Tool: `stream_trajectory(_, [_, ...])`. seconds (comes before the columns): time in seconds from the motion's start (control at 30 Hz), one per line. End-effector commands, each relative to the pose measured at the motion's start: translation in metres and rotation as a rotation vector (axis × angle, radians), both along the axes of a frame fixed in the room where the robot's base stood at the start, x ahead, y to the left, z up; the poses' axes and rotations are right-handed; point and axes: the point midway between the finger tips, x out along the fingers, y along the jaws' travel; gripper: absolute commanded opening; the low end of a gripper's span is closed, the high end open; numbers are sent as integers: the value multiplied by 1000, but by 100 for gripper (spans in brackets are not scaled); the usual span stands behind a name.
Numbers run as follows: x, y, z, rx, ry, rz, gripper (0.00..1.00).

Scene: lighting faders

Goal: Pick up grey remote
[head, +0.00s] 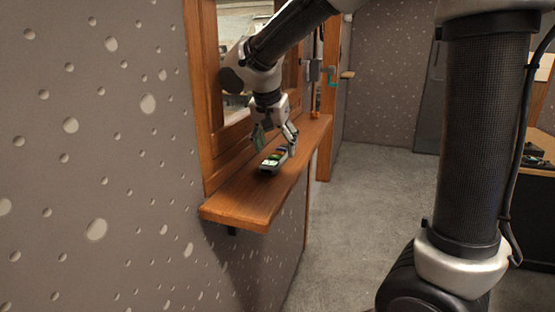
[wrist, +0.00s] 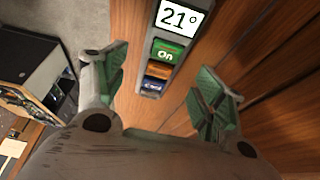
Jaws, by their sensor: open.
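The grey remote (head: 272,161) lies on the wooden ledge below the window in the head view. In the wrist view the remote (wrist: 147,62) shows a white screen reading 21° and green, orange and blue buttons. My gripper (head: 275,148) is open above the ledge, at the remote. In the wrist view the green-padded fingers of my gripper (wrist: 163,85) stand apart, one on each side of the remote's lower part. I cannot tell whether either finger touches it.
The narrow wooden ledge (head: 240,207) runs along the speckled wall (head: 110,150), under a wood-framed window. Its front edge drops to carpet (head: 345,220). A dark desk (head: 535,172) stands at the far right. The near end of the ledge is clear.

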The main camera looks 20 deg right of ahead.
Motion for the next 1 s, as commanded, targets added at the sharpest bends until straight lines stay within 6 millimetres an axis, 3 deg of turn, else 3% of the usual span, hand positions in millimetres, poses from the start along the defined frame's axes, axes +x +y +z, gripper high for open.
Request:
stream_trajectory(0.17, [6,-5,-19,-2,1,0,70])
stream_trajectory(0.4, [7,-5,-21,0,0,2,70])
stream_trajectory(0.7, [7,-5,-21,-1,0,2,17])
stream_trajectory(1.0, [7,-5,-19,0,-1,1,17])
